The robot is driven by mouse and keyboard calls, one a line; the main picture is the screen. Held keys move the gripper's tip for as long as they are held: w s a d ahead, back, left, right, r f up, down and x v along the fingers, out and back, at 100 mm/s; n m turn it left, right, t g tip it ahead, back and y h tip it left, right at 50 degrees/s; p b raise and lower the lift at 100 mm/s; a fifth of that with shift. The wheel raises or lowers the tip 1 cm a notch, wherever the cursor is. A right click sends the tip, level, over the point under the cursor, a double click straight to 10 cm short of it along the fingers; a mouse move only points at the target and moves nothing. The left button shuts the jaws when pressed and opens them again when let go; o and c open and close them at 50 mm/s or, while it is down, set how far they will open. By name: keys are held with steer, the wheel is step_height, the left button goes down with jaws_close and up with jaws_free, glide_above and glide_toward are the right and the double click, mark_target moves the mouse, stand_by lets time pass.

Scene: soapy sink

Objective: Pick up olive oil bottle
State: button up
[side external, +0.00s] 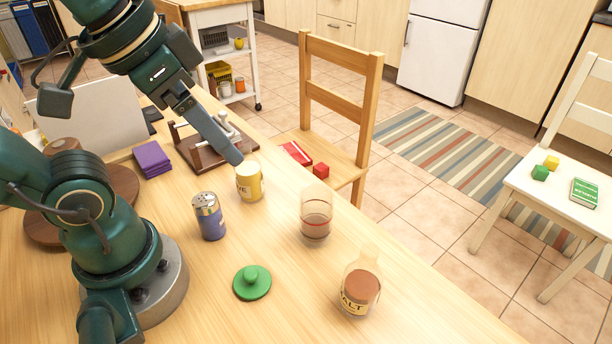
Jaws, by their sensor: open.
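No bottle clearly marked as olive oil shows in this view. A yellow cup-like container (249,184) with partly readable lettering ending in "VE" stands upright on the wooden table. My gripper (236,156) is open, seen side-on, with its tip just above and left of this container; I cannot tell if they touch. A blue shaker with a metal top (209,216) stands nearer. A clear glass with dark liquid (316,220) stands to the right. A clear jar labelled "ALT" (359,290), its first letter unclear, stands near the table's right edge.
A green knobbed lid (252,283) lies on the table (310,315). Purple cloths (152,160) and a dark wooden stand with metal parts (212,146) are behind. A wooden chair (340,110) stands against the table's far edge.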

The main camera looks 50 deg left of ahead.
steer(key=a+f+m+g+y, duration=0.3)
steer(key=m, duration=0.4)
step_height(320, 180, up, 3)
steer(key=m+t+y, duration=0.4)
steer(key=m+y, duration=0.5)
steer(key=m, duration=0.6)
glide_above(249, 177)
steer(key=s+d, duration=0.1)
steer(key=d, duration=0.1)
step_height(249, 177, down, 14)
steer(key=shift+f, duration=0.75)
steer(key=shift+x, duration=2.55)
jaws_close()
